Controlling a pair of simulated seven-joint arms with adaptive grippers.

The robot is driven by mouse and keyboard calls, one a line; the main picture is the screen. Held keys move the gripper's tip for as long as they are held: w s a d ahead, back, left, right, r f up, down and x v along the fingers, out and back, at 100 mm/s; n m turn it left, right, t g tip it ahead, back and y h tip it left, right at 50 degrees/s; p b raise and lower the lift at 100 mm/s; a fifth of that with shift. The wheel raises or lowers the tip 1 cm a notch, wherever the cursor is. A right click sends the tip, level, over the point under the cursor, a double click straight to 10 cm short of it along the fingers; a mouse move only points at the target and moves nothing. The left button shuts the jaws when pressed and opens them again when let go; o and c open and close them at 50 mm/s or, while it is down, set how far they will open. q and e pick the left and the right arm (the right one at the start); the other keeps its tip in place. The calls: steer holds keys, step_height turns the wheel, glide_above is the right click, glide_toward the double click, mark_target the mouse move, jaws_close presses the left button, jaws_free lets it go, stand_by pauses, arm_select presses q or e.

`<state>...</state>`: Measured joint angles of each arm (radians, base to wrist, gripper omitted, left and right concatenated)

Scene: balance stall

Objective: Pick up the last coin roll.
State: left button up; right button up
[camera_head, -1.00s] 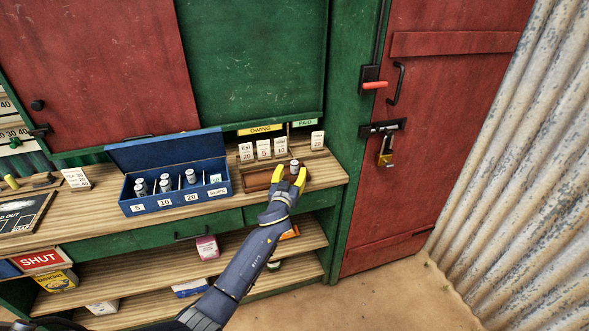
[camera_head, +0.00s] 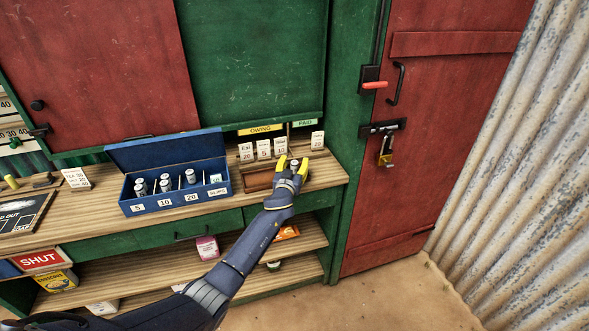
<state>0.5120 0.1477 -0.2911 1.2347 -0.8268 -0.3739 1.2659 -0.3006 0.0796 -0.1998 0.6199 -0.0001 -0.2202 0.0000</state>
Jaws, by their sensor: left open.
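A silver coin roll (camera_head: 294,163) stands upright at the right part of the brown wooden tray (camera_head: 257,182) on the counter. My left gripper (camera_head: 293,165) is open, with its yellow fingertips on either side of this roll. I cannot tell whether either finger touches it. The gripper hides the roll's lower part and part of the tray. Several other coin rolls (camera_head: 190,176) stand in the open blue cash box (camera_head: 167,204) to the left, with compartments labelled 5, 10, 20 and SLIPS. My right gripper is not in view.
White number cards (camera_head: 264,149) stand behind the tray under the OWING label (camera_head: 262,129); another card (camera_head: 317,140) stands under PAID. The green shutter (camera_head: 255,60) rises behind. Lower shelves (camera_head: 150,272) hold small boxes. A red door (camera_head: 440,130) is at right.

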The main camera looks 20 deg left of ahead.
arm_select(q)
steer(key=shift+c, duration=0.3)
jaws_close()
steer(key=shift+r, duration=0.15)
